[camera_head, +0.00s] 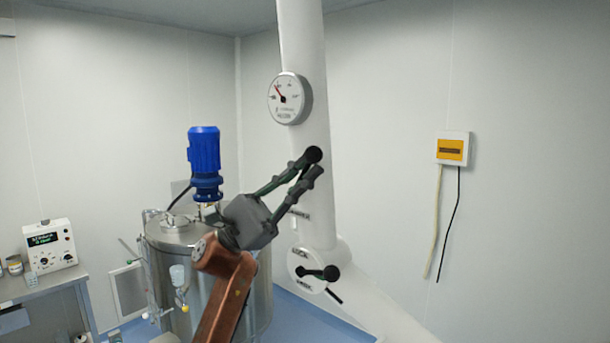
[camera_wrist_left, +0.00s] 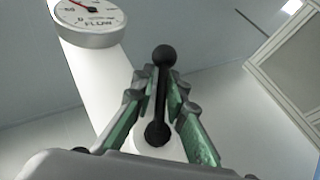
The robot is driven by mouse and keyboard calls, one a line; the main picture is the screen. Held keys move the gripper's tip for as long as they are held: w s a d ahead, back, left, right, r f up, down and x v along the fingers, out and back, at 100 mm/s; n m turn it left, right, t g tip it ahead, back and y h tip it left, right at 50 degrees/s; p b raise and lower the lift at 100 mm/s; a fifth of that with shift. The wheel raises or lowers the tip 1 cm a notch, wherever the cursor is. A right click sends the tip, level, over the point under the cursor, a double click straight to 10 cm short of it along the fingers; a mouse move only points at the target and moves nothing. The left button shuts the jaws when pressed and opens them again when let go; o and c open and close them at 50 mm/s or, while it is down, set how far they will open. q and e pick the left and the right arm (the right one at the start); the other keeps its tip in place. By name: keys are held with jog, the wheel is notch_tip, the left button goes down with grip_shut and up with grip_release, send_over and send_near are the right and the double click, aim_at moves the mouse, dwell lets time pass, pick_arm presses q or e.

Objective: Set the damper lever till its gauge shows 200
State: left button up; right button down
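The round white gauge (camera_head: 289,98) is on the white duct; its red needle points up and left, and its figures are too small to read fully. In the left wrist view the gauge (camera_wrist_left: 92,20) is cut by the top edge and marked FLOW. Below it is the black damper lever; its ball knob (camera_head: 313,155) shows above my left gripper (camera_head: 309,168). In the left wrist view the lever (camera_wrist_left: 163,56) stands nearly upright between the fingertips, which close in on its shaft from both sides. My right gripper is out of view.
A second black-knobbed lever (camera_head: 331,272) is on a round labelled plate lower on the duct. A steel tank (camera_head: 255,305) with a blue motor (camera_head: 204,158) stands behind my left arm. A wall box (camera_head: 453,148) with hanging cables is at right.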

pick_arm(q)
jog(key=shift+o, duration=1.1)
jog(key=shift+s+d+r, duration=0.2)
jog(key=shift+s, duration=0.35)
jog(key=shift+w+f, duration=0.15)
jog(key=shift+w, duration=0.15)
jog(key=v, duration=1.2)
jog(key=shift+a, duration=0.1)
